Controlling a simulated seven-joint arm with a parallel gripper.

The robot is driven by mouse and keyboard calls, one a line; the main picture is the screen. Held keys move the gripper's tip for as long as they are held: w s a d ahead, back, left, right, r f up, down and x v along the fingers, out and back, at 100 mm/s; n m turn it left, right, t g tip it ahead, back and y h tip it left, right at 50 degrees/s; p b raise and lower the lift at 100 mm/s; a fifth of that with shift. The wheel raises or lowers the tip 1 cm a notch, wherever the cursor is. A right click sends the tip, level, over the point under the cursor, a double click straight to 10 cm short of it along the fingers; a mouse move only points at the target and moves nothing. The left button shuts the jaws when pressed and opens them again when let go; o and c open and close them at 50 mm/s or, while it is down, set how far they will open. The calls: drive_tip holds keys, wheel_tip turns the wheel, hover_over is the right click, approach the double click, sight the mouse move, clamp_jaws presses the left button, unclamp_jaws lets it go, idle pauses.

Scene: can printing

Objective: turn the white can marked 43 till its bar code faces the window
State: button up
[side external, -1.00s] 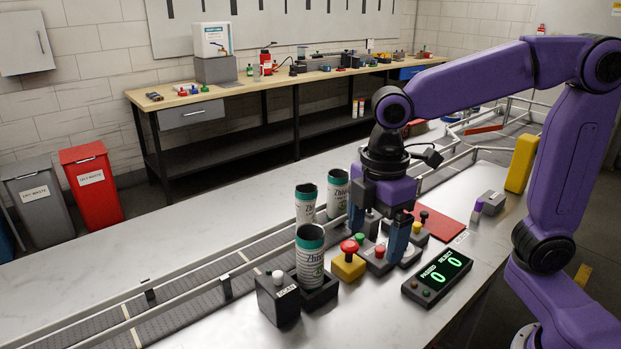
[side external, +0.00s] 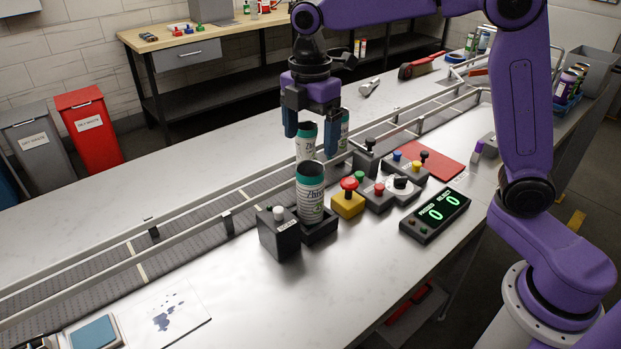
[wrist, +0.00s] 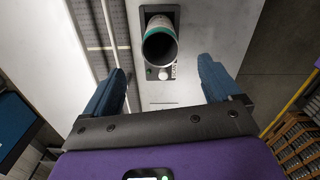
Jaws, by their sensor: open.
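A white can with a teal rim (side external: 311,200) stands upright in a black holder (side external: 322,232) beside the conveyor. Dark print shows on its side, but I cannot read a 43, and no bar code is visible. A dark box with a white knob (side external: 279,236) adjoins the holder; I cannot make out its window. My gripper (side external: 312,130) is open and empty, pointing down above and behind this can in the side view. In the wrist view the can's dark open top (wrist: 159,46) lies beyond my gripper (wrist: 158,90), roughly between the fingers' lines.
Two similar cans, a nearer one (side external: 305,143) and a farther one (side external: 344,130), stand on the conveyor (side external: 190,230), partly behind my fingers. A yellow box with a red button (side external: 348,200), more control boxes and a counter display (side external: 435,214) reading 0 and 0 lie right.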

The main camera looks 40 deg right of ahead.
sight(310, 188)
wheel_tip(310, 188, down, 13)
drive_tip(key=shift+f, duration=0.1)
idle(0.4)
drive_tip(key=c, duration=1.1)
drive_tip(key=n, duration=1.4)
drive_tip(key=o, duration=1.1)
wheel_tip(310, 188, up, 18)
drive_tip(key=shift+f, duration=0.25)
